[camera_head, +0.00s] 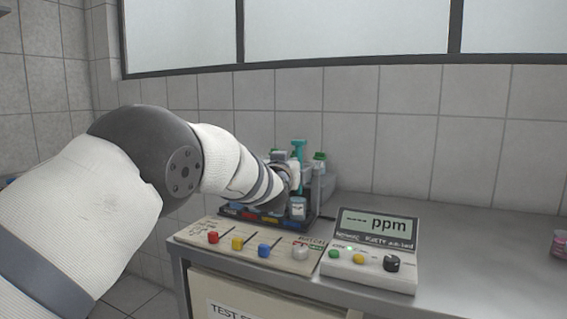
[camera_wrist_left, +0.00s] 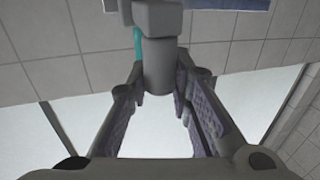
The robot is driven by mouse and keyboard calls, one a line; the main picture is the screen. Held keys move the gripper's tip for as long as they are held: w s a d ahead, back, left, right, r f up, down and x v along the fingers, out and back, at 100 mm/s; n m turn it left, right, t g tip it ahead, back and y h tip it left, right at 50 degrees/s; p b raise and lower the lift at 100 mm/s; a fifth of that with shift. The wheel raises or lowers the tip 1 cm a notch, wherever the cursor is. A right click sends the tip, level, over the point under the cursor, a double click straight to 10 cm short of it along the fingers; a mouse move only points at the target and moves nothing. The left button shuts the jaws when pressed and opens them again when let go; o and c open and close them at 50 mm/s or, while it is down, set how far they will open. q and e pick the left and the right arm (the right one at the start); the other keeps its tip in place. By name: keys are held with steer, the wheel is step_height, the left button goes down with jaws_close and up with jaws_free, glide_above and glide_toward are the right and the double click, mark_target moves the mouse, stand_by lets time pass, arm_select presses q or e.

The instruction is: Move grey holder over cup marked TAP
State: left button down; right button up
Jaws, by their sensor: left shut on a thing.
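My left arm comes in from the left, and its left gripper (camera_head: 291,176) is at the rack in the head view. In the left wrist view, the left gripper (camera_wrist_left: 158,82) is shut on a grey holder (camera_wrist_left: 158,50), which stands between the fingertips. A teal part (camera_wrist_left: 138,45) shows beside the holder and also rises above the gripper in the head view (camera_head: 298,150). A small pale cup with a label (camera_head: 298,208) stands at the rack's front right, below the gripper. Its label is too small to read. My arm hides other cups. My right gripper is not in view.
The dark rack base (camera_head: 318,223) has coloured marks. In front lies a panel (camera_head: 215,224) with several coloured knobs. A ppm meter (camera_head: 375,250) stands to the right. A green-capped container (camera_head: 320,157) is behind.

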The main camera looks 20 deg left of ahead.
arm_select(q)
steer(key=shift+d, duration=0.2)
steer(key=c, duration=1.4)
jaws_free()
steer(key=shift+d, duration=0.15)
steer(key=shift+s, duration=0.4)
steer(key=s, duration=0.3)
steer(key=s+d, duration=0.1)
steer(key=s, duration=0.3)
steer(key=s+d, duration=0.1)
steer(key=s, duration=0.3)
steer(key=shift+f, duration=0.1)
